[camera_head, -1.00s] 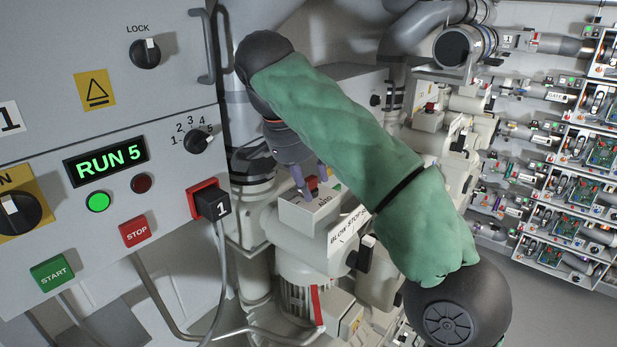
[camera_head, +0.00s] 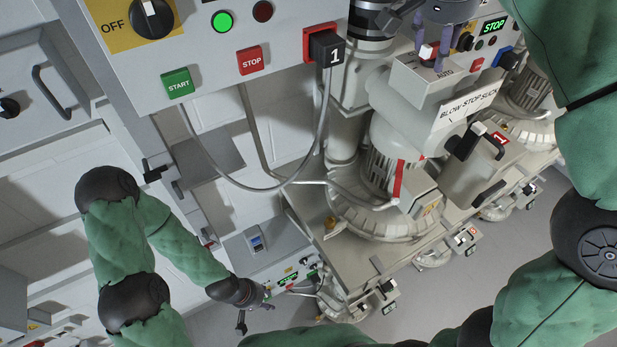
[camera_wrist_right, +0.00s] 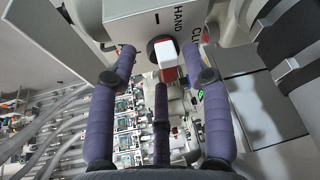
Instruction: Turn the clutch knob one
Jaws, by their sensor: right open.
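The clutch knob (camera_head: 428,51), white and red, sits on a cream box (camera_head: 446,82) marked AUTO at the top right of the head view. In the right wrist view the knob (camera_wrist_right: 170,66) shows beside the word HAND and a partly cut-off label starting "CL". My right gripper (camera_head: 430,58) is open, with its purple fingers on either side of the knob. In the right wrist view the fingers (camera_wrist_right: 160,62) stand apart, with gaps to the knob. My left gripper (camera_head: 254,308) hangs empty at the lower middle, far from the knob; its jaw opening is unclear.
A lever (camera_head: 466,141) under the BLOW STOP SUCK label stands just below the box. A control panel (camera_head: 285,25) with START and STOP buttons and a black plug (camera_head: 327,48) marked 1 is at the upper left. Its grey cable loops below. Floor shows at lower right.

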